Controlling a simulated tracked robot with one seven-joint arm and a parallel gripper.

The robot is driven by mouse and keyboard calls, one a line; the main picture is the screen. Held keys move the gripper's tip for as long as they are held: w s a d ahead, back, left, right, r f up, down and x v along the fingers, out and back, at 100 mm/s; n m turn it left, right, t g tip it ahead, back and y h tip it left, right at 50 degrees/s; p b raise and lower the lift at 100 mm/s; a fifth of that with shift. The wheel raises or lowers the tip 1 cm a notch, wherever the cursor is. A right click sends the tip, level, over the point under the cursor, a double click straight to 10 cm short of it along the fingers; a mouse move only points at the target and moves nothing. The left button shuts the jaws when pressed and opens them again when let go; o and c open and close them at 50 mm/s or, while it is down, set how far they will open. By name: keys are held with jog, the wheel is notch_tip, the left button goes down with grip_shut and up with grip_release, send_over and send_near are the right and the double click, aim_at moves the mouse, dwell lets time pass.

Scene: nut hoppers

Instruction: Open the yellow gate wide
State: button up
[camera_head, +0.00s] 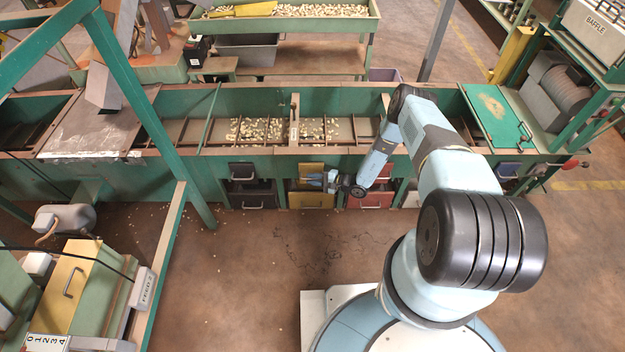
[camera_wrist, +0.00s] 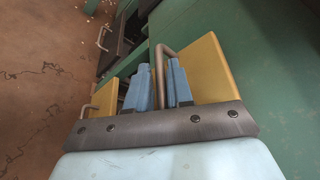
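A yellow gate shows in the head view as an upper panel (camera_head: 308,168) in the front of the long green bench, above a lower yellow panel (camera_head: 305,200) with a handle. My gripper (camera_head: 333,181) is in front of these panels. In the wrist view, a yellow panel (camera_wrist: 210,70) with a bent metal handle (camera_wrist: 160,60) lies beyond my blue fingers (camera_wrist: 159,88). The handle's bar stands between the two fingers, which look apart with small gaps at the bar. A second yellow panel (camera_wrist: 105,98) with its own handle is at left, partly hidden by the gripper.
Dark panels (camera_head: 252,200) are left of the yellow ones, and red panels (camera_head: 377,200) are right, partly behind my arm. The trough above holds nuts (camera_head: 255,130). Another yellow panel with a handle (camera_head: 75,280) stands at lower left.

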grip_shut()
jog(key=shift+s+d, duration=0.1)
dwell(0.3)
